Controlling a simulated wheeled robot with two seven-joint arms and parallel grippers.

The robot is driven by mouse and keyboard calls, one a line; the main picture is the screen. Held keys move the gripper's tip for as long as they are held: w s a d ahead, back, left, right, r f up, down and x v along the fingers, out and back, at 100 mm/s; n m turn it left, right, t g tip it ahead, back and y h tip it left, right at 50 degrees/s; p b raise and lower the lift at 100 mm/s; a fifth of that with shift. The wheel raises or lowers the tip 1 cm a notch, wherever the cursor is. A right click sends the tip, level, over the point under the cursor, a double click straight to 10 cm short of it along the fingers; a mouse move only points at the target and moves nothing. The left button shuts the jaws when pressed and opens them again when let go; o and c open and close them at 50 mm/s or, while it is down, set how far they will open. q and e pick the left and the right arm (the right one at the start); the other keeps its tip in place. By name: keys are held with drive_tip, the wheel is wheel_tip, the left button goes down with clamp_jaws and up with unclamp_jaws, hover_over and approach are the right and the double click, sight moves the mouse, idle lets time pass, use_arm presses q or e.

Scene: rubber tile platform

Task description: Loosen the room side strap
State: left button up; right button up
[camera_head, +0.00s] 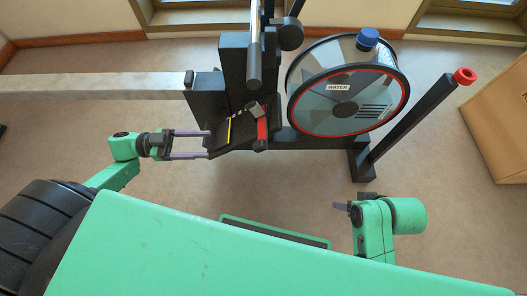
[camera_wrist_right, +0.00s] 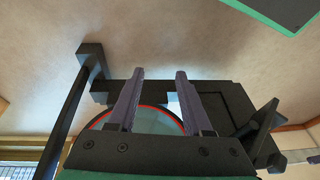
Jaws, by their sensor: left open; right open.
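A black footrest (camera_head: 240,128) sits on the rowing machine's frame, near the middle of the head view. A red strap-like piece (camera_head: 262,131) hangs at its right side, with a small grey buckle-like part (camera_head: 254,109) at its top. I cannot tell for sure which strap is the room side one. My left gripper (camera_head: 209,144) is open, its two fingers pointing right at the footrest's left edge, left of the red piece, with nothing between them. My right gripper (camera_head: 338,207) is open and empty, low and right of the footrest; its fingers show in the right wrist view (camera_wrist_right: 160,75).
A round water tank (camera_head: 345,90) with a red rim and blue cap stands right of the footrest. A black slanted post (camera_head: 415,125) with a red end rises farther right. A pale rail (camera_head: 90,86) runs left. A cardboard-coloured box (camera_head: 500,115) stands at the right edge.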

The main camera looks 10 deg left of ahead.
use_arm(q)
approach(257, 144)
drive_tip(key=x, duration=0.9)
drive_tip(key=shift+s, duration=0.1)
use_arm(e)
drive_tip(key=shift+w+a+f+t+y, duration=0.3)
drive_tip(key=shift+w+a+t, duration=0.2)
drive_tip(key=shift+a, duration=0.2)
use_arm(q)
clamp_jaws()
